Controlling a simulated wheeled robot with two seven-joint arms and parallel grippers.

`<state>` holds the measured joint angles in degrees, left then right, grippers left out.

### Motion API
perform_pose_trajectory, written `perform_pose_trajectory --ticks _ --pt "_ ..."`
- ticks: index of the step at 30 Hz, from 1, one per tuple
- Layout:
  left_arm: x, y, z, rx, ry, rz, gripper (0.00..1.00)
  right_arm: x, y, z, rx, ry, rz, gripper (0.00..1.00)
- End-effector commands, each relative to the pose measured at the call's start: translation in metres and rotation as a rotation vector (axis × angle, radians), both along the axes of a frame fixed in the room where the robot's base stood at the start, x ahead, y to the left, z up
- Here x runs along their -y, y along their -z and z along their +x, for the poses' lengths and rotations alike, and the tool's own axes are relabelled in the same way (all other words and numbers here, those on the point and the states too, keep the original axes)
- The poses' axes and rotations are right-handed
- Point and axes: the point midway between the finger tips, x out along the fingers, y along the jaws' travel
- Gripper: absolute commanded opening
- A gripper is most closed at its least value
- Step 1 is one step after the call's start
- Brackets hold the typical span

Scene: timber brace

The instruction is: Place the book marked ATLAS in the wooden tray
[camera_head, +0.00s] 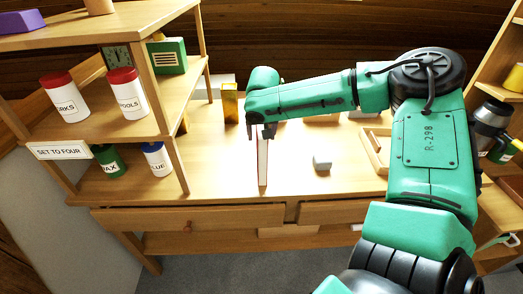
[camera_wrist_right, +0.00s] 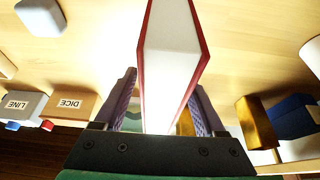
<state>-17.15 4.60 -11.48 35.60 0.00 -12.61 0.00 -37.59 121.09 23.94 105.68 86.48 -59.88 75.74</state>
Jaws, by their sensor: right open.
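A thin book with red covers and white pages (camera_head: 262,162) stands upright on the table in the head view. Its marking is not visible, so I cannot tell whether it reads ATLAS. My right gripper (camera_head: 266,131) is above and around its upper end, pointing down. In the right wrist view the book (camera_wrist_right: 172,55) runs between the two fingers of my open right gripper (camera_wrist_right: 165,105), with gaps beside it. A wooden tray (camera_head: 369,152) lies on the table to the right, partly hidden behind my right arm. My left gripper is not in view.
A small grey block (camera_head: 322,162) lies between book and tray. A yellow block (camera_head: 230,103) stands behind the book. A shelf with jars (camera_head: 127,95) and a sign (camera_head: 60,151) is at the left. Boxes marked DICE (camera_wrist_right: 69,106) and LINE (camera_wrist_right: 20,105) show in the wrist view.

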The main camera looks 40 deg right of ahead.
Motion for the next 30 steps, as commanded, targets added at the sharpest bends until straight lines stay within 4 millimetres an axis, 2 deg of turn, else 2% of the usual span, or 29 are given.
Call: perform_pose_trajectory --ticks 5,7,11,12,30 --pt "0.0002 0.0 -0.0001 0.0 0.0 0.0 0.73 -0.0001 0.0 0.0 0.0 0.0 0.0 0.72" --pt "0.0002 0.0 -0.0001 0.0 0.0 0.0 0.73 -0.0001 0.0 0.0001 0.0 0.0 0.0 0.53" --pt "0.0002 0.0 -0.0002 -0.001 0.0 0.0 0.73 -0.0001 0.0 0.0001 0.0 0.0 0.0 0.04" --pt "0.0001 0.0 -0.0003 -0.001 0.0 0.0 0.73 -0.0001 -0.0001 0.0 0.0 0.0 0.0 0.0" --pt "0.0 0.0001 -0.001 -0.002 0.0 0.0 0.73 0.0 -0.0001 0.0001 0.0 0.0 0.0 0.0"
